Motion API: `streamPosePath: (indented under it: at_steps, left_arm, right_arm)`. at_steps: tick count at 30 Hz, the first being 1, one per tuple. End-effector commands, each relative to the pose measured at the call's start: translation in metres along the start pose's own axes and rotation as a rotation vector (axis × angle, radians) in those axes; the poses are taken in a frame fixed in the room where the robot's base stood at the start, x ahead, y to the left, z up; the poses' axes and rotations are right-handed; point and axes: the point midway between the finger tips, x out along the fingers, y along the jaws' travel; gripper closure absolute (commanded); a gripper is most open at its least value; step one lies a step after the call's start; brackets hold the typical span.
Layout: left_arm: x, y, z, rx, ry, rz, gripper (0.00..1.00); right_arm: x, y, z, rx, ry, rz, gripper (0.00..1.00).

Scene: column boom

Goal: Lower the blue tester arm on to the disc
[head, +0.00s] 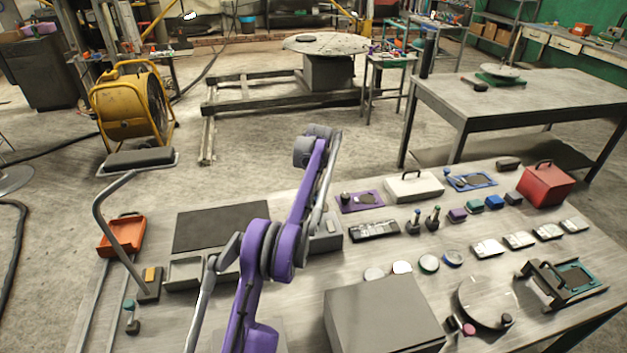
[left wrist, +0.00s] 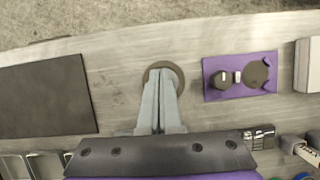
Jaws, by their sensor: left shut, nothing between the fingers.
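The blue tester is a blue plate (head: 484,184) with a dark disc on it, at the back right of the bench in the head view. A small blue-topped part (head: 449,173) stands at its left end; whether it is the tester arm, and how it is tilted, is too small to tell. The blue tester is outside the left wrist view. My right gripper is not in view.
The purple plate (head: 373,207), a white case (head: 413,188) and a black keypad (head: 374,231) lie between my arm and the blue tester. A red box (head: 546,185) stands right of it. A dark mat (head: 222,228) lies left.

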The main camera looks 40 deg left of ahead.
Motion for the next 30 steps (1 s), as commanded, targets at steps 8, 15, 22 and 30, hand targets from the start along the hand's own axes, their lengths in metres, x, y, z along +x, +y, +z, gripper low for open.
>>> streamPosePath:
  at_steps: [8,15,22,30]
  left_arm:
    - [-0.057,0.000,-0.001,0.000,0.000,0.000,1.00]
    - [-0.088,0.000,0.000,0.001,0.000,0.000,1.00]
    - [-0.092,0.000,-0.001,0.001,0.000,0.000,1.00]
    - [-0.092,0.000,-0.001,0.001,0.000,0.000,1.00]
  right_arm:
    - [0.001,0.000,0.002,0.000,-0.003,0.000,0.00]
    - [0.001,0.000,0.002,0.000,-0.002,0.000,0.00]
    - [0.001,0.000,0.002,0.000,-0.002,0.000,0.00]
    - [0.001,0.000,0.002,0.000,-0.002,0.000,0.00]
